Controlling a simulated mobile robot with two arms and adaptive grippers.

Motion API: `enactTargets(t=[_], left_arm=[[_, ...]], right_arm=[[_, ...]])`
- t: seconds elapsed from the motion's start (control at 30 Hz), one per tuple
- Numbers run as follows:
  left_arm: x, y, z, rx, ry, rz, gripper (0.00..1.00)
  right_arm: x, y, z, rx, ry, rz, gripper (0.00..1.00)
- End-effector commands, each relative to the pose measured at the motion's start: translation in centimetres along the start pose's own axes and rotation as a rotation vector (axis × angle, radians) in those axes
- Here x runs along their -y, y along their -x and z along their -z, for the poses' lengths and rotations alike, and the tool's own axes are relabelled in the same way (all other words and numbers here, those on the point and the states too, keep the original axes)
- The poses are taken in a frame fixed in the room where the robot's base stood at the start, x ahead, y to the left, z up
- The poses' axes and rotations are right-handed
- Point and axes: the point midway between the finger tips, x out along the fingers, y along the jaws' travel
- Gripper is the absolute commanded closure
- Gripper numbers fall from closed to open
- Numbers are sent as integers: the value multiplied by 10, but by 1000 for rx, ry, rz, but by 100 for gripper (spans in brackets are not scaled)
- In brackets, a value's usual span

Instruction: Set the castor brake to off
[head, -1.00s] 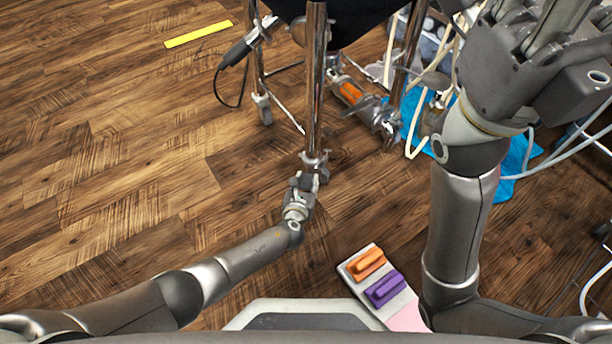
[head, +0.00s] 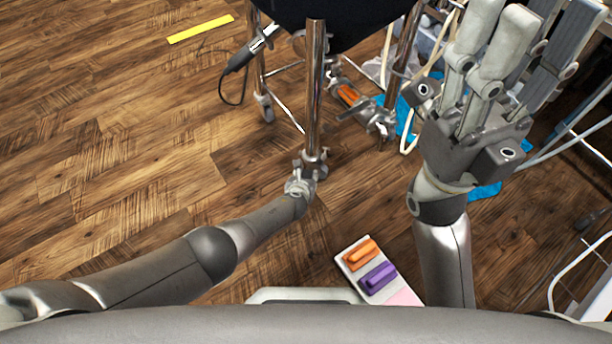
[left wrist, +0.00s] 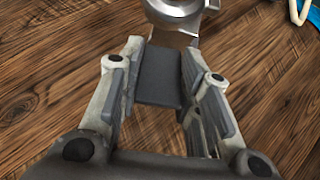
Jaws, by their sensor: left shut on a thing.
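A chrome leg (head: 314,90) of a dark-topped stand ends in a metal castor (head: 314,160) on the wood floor. My left gripper (head: 300,185) reaches down to this castor from the front. In the left wrist view its two fingers stand on either side of a flat dark grey tab, the brake lever (left wrist: 160,78), and are shut on it. The silver castor housing (left wrist: 180,8) shows just beyond the lever. The lever's setting cannot be read. My right gripper (head: 525,50) is raised at the upper right, its fingers apart and empty.
A pad with an orange block (head: 361,254) and a purple block (head: 378,277) lies on the floor at the front. Hoses and a blue sheet (head: 485,190) are at the right. A yellow strip (head: 201,29) lies at the upper left. The left floor is clear.

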Motion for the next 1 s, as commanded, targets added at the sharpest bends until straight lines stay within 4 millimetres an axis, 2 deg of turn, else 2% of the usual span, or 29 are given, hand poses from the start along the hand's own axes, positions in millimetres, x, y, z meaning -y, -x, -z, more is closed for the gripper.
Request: enactTargets(t=[0.5, 0.53, 0.67, 1.0], left_arm=[[0, 0, -3, -3, 0, 0, 92], [0, 0, -3, -3, 0, 0, 64], [0, 0, -2, -4, 0, 0, 48], [0, 0, -1, -5, 0, 0, 46]], right_arm=[[0, 2, 0, 5, -1, -3, 60], [0, 2, 0, 6, -1, -3, 60], [0, 2, 0, 6, -1, -3, 60], [0, 0, 0, 4, 0, 1, 60]])
